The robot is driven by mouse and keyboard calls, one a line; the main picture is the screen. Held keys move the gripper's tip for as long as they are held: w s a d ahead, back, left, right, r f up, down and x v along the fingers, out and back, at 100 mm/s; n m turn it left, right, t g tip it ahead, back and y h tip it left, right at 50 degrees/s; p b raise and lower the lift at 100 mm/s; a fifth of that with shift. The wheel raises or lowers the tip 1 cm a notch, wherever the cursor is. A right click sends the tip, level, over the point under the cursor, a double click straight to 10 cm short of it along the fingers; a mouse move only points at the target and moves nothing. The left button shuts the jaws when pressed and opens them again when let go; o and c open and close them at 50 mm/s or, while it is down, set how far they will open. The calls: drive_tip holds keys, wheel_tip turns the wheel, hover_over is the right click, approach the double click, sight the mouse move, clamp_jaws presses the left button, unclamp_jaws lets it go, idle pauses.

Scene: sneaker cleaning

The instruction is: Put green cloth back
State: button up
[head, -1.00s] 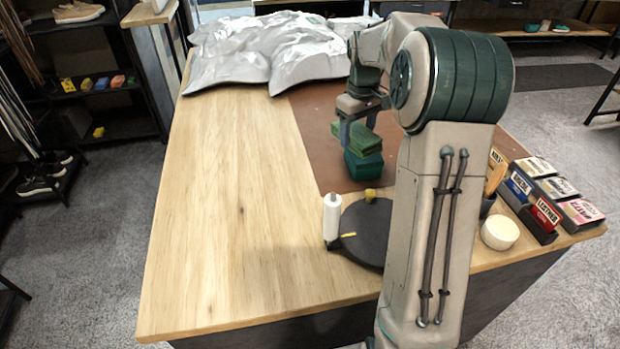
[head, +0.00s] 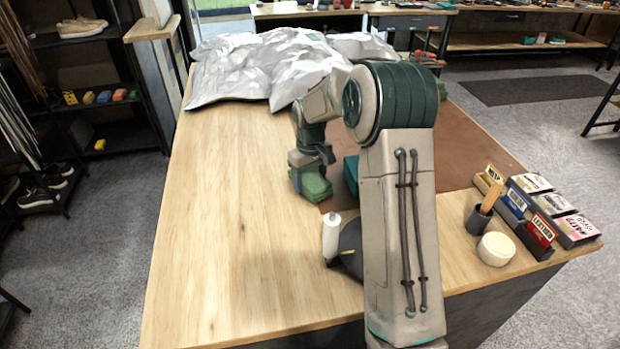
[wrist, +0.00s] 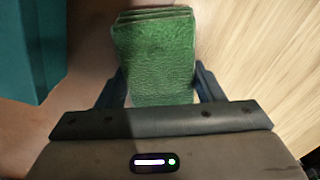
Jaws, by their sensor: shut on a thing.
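The green cloth (head: 314,187) is a folded, textured block. My gripper (head: 312,170) is shut on it near the left edge of the brown mat (head: 465,150). In the wrist view the cloth (wrist: 154,58) sits between the fingers of my gripper (wrist: 153,88), its folded layers at the top. I cannot tell whether the cloth touches the tabletop. A teal box (head: 351,172) stands to the right of the cloth, partly hidden by my arm. It also shows at the upper left of the wrist view (wrist: 25,50).
A white bottle (head: 331,236) and a dark round tray (head: 350,240) are in front. A brush cup (head: 478,220), a white round tub (head: 496,248) and labelled boxes (head: 545,205) stand at right. Crumpled grey sheeting (head: 240,72) covers the back. The wooden left half (head: 220,200) is clear.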

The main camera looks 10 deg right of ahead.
drive_tip(key=shift+f, duration=0.3)
drive_tip(key=shift+f, duration=0.15)
drive_tip(key=o, duration=0.9)
